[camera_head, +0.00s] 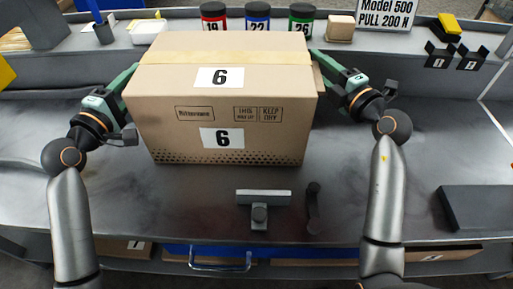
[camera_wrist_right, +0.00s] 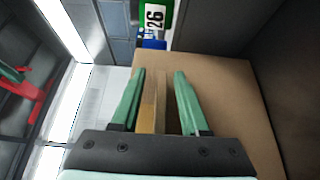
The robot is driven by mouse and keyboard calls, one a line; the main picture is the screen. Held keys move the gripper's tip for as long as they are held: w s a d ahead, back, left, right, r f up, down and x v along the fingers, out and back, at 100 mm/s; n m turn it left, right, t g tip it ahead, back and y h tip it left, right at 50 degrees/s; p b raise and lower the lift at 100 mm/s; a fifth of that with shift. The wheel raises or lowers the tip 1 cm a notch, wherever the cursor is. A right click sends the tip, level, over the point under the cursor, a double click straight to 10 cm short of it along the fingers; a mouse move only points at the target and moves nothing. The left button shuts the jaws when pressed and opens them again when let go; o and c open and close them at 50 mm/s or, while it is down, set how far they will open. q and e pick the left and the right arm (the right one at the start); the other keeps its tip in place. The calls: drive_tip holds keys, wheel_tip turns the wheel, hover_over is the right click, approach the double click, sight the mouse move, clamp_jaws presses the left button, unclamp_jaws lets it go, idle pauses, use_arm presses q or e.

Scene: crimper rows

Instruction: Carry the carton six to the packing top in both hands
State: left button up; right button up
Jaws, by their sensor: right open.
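The brown carton six (camera_head: 285,115), with a white label "6" on its top and front, stands upright on the grey metal bench top (camera_head: 190,195). My right gripper (camera_head: 318,62) is at the carton's right side. In the right wrist view it (camera_wrist_right: 160,74) is open, its green fingers on either side of a thin cardboard strip on the carton's side (camera_wrist_right: 225,100). My left gripper (camera_head: 126,80) is against or very near the carton's left side; its fingertips are partly hidden, so its opening does not show. I cannot tell which surface is the packing top.
Jars marked 19 (camera_head: 214,17), 22 (camera_head: 257,16) and 26 (camera_head: 302,17) stand behind the carton. A grey T-shaped tool (camera_head: 262,199) and a dark handle (camera_head: 313,208) are in front. A dark flat block (camera_head: 478,207) lies at right. The bench's front left is clear.

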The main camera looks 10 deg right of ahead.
drive_tip(key=shift+s, duration=0.1)
use_arm(q)
drive_tip(key=v, duration=1.1)
use_arm(e)
drive_tip(key=v, duration=1.2)
use_arm(q)
drive_tip(key=shift+s, duration=0.2)
